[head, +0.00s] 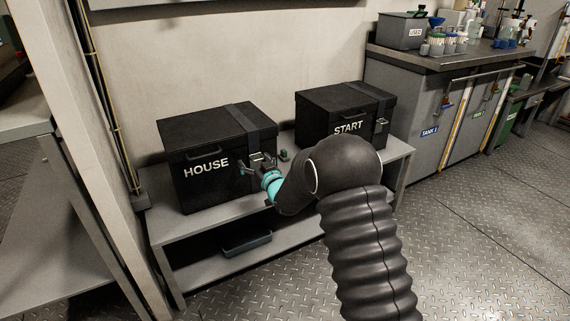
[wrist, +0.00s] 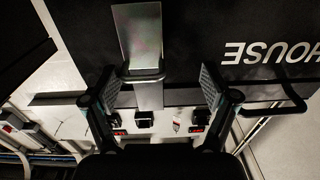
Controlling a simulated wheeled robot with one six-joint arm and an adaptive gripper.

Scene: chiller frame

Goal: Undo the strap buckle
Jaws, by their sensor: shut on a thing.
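The black HOUSE box (head: 195,190) stands on a grey bench, its lid down. A dark grey strap (head: 257,132) runs over the lid and down the front to a metal buckle (head: 257,157). My gripper (head: 256,170) is at the box front, at the buckle. In the wrist view the strap (wrist: 138,35) and the buckle's bar (wrist: 143,77) show between the two fingers of my gripper (wrist: 160,85). The gripper is shut on the buckle, fingers well spread. The exact contact is hard to see, and my arm partly hides this area in the head view.
The black START box (head: 325,128), also strapped, stands to the right on the same bench (head: 165,235). A small green item (head: 284,155) lies between the boxes. A dark tray (head: 246,244) is on the lower shelf. A grey cabinet (head: 400,95) stands at the right.

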